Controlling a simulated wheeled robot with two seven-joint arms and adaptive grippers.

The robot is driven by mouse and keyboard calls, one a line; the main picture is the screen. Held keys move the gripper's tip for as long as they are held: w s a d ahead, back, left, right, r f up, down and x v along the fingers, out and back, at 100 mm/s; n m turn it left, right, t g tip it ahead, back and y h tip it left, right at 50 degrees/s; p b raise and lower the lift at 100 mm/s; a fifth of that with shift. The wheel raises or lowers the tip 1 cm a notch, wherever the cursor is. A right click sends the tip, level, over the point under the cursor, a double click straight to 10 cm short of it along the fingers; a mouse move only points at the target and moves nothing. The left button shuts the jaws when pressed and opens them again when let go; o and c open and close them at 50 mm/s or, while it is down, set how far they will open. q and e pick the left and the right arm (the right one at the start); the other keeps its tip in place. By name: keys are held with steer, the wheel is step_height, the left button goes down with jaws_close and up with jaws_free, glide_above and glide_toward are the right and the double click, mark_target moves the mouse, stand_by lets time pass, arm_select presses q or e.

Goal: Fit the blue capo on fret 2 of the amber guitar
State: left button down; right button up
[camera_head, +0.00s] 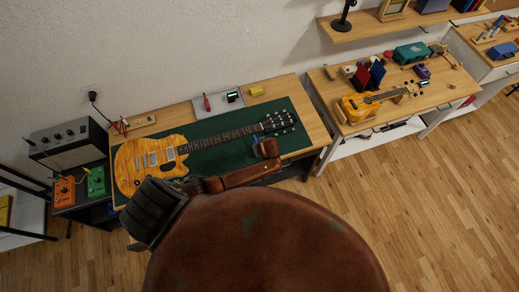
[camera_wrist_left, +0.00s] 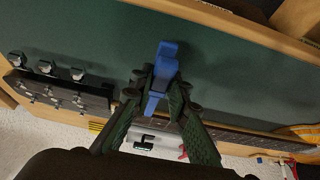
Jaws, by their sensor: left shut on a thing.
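The amber guitar (camera_head: 150,158) lies on a green mat on the workbench, its neck (camera_head: 225,136) pointing right and its headstock (camera_head: 279,121) near the mat's right end. My left gripper (camera_head: 258,146) is beside the neck near the headstock, mostly hidden by its own wrist. In the left wrist view, my left gripper (camera_wrist_left: 160,85) is shut on the blue capo (camera_wrist_left: 166,58). The dark neck (camera_wrist_left: 235,137) passes beyond the fingers, and the headstock (camera_wrist_left: 62,90) is at left. The fingers hide where the capo meets the neck, so contact and fret cannot be told. My right gripper is not in view.
The green mat (camera_head: 290,147) has bare room in front of the neck. Behind it are a grey tray (camera_head: 218,103) with a red-handled tool and a yellow block (camera_head: 257,91). An amplifier (camera_head: 68,145) stands left; a second bench with a small guitar (camera_head: 360,107) stands right.

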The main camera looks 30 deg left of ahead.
mark_target(254, 136)
arm_select(q)
steer(key=shift+w+a, duration=0.3)
steer(key=shift+a, duration=0.05)
stand_by(0.3)
steer(key=shift+w+a+b, duration=0.3)
steer(key=shift+w+a, duration=0.35)
steer(key=shift+a, duration=0.1)
stand_by(0.4)
steer(key=shift+w+a, duration=0.8)
steer(key=shift+a, duration=0.1)
stand_by(0.3)
steer(key=shift+w+a+b, duration=0.6)
steer(key=shift+w+a, duration=0.2)
steer(key=shift+a, duration=0.2)
stand_by(0.4)
steer(key=c, duration=1.8)
jaws_free()
steer(key=shift+o, duration=0.2)
steer(key=p+v, duration=0.5)
steer(key=shift+p, duration=0.3)
steer(key=shift+s, duration=0.1)
